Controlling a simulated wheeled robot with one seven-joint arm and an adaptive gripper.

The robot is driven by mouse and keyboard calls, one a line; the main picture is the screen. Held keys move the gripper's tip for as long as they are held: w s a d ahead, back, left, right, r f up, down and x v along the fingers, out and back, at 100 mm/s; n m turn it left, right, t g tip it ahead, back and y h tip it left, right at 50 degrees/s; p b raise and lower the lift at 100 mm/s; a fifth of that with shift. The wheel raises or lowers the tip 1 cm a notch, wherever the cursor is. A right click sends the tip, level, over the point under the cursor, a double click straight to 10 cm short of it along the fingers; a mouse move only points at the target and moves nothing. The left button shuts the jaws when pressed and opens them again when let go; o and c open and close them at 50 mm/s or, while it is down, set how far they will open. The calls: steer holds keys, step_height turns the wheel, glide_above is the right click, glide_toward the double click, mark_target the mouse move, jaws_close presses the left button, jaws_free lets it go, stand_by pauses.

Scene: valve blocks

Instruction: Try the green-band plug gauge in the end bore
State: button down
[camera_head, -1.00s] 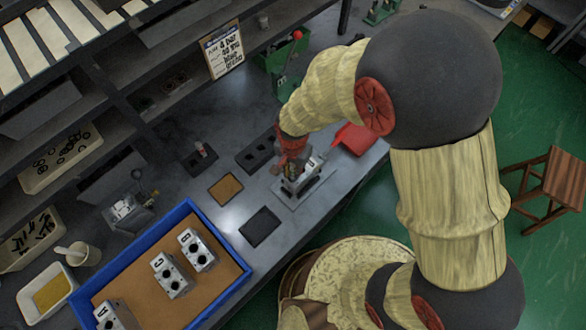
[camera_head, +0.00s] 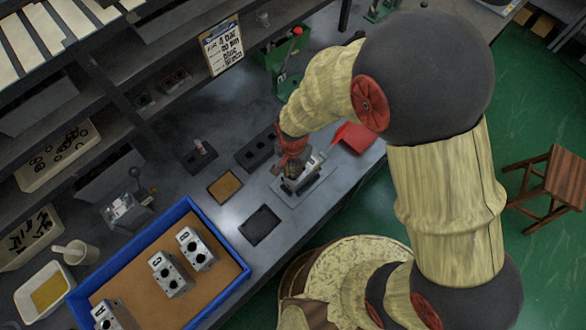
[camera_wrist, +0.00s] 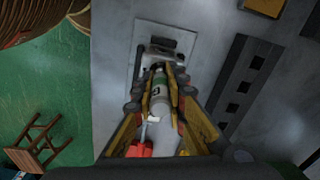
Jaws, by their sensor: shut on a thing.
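My gripper (camera_wrist: 163,85) is shut on the green-band plug gauge (camera_wrist: 159,99), a pale cylinder with a dark green band near its far end. The gauge points toward a grey metal valve block (camera_wrist: 161,50), which sits on a light plate on the bench. In the head view my gripper (camera_head: 291,170) is right at the valve block (camera_head: 308,174) on its plate (camera_head: 318,190). The gauge's far tip meets the block's outline in the wrist view. The end bore is hidden, and I cannot tell whether the tip is inside it.
A blue tray (camera_head: 236,264) with several valve blocks stands at lower left. A dark slotted rack (camera_head: 256,151), brown pad (camera_head: 225,187) and black pad (camera_head: 262,225) lie near the plate. A red bin (camera_head: 355,137) and green press (camera_head: 284,82) stand beyond.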

steer(key=shift+f, duration=0.5)
steer(key=shift+r, duration=0.2)
stand_by(1.1)
steer(key=shift+r, duration=0.45)
steer(key=shift+r+p, duration=0.1)
steer(key=shift+p, duration=0.2)
step_height(320, 180, up, 6)
steer(key=p, duration=0.4)
